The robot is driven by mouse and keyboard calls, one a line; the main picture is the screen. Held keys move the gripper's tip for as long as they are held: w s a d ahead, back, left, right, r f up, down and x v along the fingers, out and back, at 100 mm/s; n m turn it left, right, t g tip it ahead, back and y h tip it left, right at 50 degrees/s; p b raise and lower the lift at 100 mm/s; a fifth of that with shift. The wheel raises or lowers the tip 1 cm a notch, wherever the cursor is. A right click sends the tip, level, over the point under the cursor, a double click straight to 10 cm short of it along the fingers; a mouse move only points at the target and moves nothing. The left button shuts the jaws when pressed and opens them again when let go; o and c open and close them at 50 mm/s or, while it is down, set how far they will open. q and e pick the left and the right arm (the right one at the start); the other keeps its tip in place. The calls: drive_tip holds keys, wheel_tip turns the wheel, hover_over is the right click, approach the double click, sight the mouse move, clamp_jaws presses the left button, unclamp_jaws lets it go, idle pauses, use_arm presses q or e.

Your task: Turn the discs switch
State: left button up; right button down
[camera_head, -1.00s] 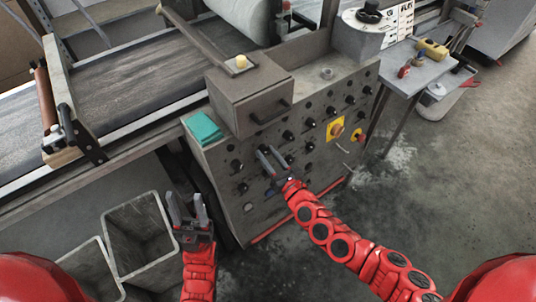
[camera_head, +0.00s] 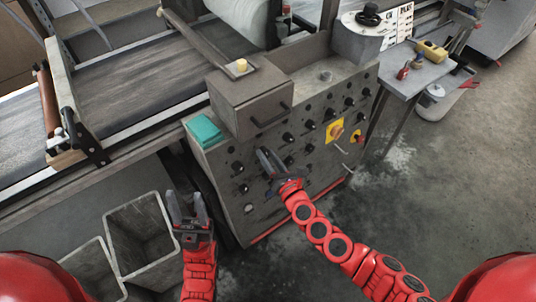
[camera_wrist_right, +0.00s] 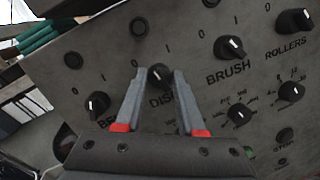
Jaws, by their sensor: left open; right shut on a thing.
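The discs switch (camera_wrist_right: 159,78) is a black round knob on the grey control panel (camera_head: 222,190); in the right wrist view its label, partly hidden by my fingers, begins "DIS". My right gripper (camera_head: 266,158) is at the panel front, and in its wrist view the two fingertips (camera_wrist_right: 159,72) sit on either side of the knob, shut on it. In the head view the knob is hidden behind the gripper. My left gripper (camera_head: 187,204) is open and empty, low in front of the panel's left side.
The brush switch (camera_wrist_right: 229,48) and the rollers switch (camera_wrist_right: 294,20) are close by on the right. Another knob (camera_wrist_right: 97,105) is at left. A drawer box (camera_head: 240,100) and a teal block (camera_head: 204,131) top the panel. Bins (camera_head: 150,272) stand by my left gripper.

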drive_tip(key=m+p, duration=0.1)
drive_tip(key=m, duration=0.2)
drive_tip(key=m+h+p, duration=0.1)
drive_tip(key=m, duration=0.1)
drive_tip(key=shift+r+m+g, duration=0.2)
drive_tip(key=shift+m+g, duration=0.1)
drive_tip(key=shift+m, duration=0.1)
drive_tip(key=shift+m+p, duration=0.85)
drive_tip(key=shift+m, duration=0.35)
drive_tip(key=shift+f+m, duration=0.1)
drive_tip(key=shift+m, duration=0.2)
drive_tip(key=c, duration=0.5)
unclamp_jaws()
drive_tip(key=shift+h, duration=0.3)
drive_tip(key=shift+b+v, duration=0.3)
drive_tip(key=shift+v, duration=8.4)
